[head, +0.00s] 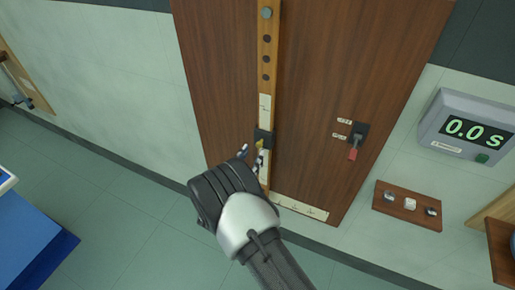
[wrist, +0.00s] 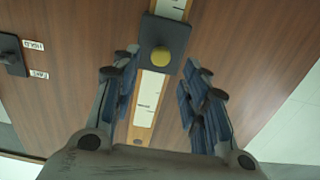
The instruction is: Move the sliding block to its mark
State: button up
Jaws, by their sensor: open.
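The sliding block (wrist: 155,32) is a dark square piece with a round brass knob (wrist: 161,56). It sits on a light wooden rail (wrist: 137,132) with white scale strips (wrist: 155,90). In the head view the block (head: 263,136) is on the lower part of the upright rail (head: 267,40), with the knob partly beside my gripper's fingers. My gripper (wrist: 157,90) is open, its blue-padded fingers apart on either side of the rail, short of the knob. In the head view my gripper (head: 251,155) is just below the block. I cannot make out which line is the mark.
A lever with a red handle (head: 354,152) and two labels is on the brown panel (head: 220,60), right of the rail. A timer (head: 465,128) reads 0.0 s. Below it is a small wooden shelf (head: 420,216) with small pieces. A blue table (head: 35,240) stands at lower left.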

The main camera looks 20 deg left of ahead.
aim_at(258, 146)
jog(key=w, duration=0.5)
jog(key=shift+w+d+b, duration=0.2)
jog(key=shift+b, duration=0.1)
jog(key=shift+c, duration=0.5)
grip_shut()
